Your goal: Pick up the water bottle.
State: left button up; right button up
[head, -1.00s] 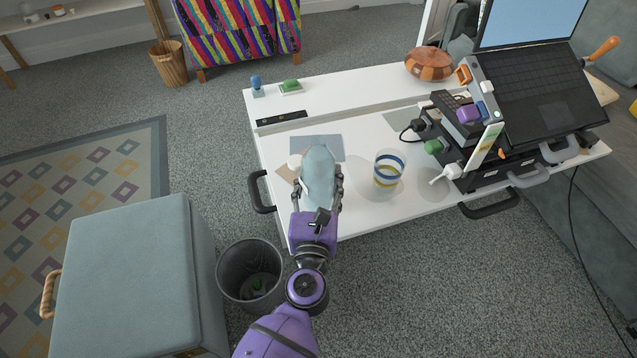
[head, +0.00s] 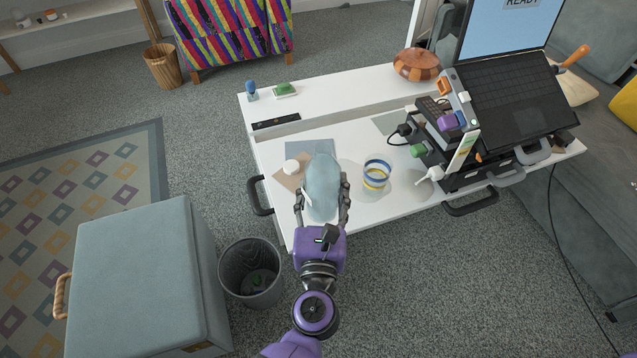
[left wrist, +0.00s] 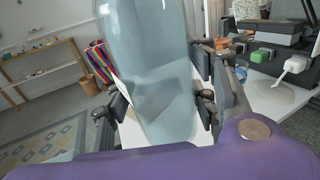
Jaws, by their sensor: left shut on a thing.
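The water bottle (head: 322,185) is a translucent pale blue bottle over the front left part of the white table. My left gripper (head: 322,196) has one finger on each side of it and is shut on it. In the left wrist view the bottle (left wrist: 155,65) fills the middle, tilted in the picture, between the dark fingers (left wrist: 158,112). Whether its base touches the table cannot be told. My right gripper is not in view.
A glass with blue and yellow bands (head: 376,175) stands right of the bottle. A white round item (head: 291,166) is close on its left. A waste bin (head: 250,272) stands on the floor below.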

aim_at(334, 196)
pick_arm(q)
jog(key=shift+s+d+r, duration=0.3)
jog(key=shift+s+r, duration=0.2)
jog(key=shift+s, duration=0.55)
jog(key=shift+s+d+r, duration=0.3)
jog(key=shift+s+r, duration=0.2)
jog(key=shift+s, duration=0.5)
jog(key=shift+s+d+r, duration=0.3)
jog(key=shift+s+r, duration=0.2)
jog(key=shift+s, duration=0.55)
jog(key=shift+s, duration=0.1)
jog(key=w+a+r, duration=0.1)
jog(key=a+r, duration=0.5)
jog(key=a, duration=0.4)
jog(key=w+a+r+y, duration=0.1)
jog(key=a+r, duration=0.4)
jog(key=a, duration=0.5)
jog(key=shift+w+a+r+n, duration=0.15)
jog(key=shift+w+r+n, duration=0.2)
jog(key=shift+w+n, duration=0.05)
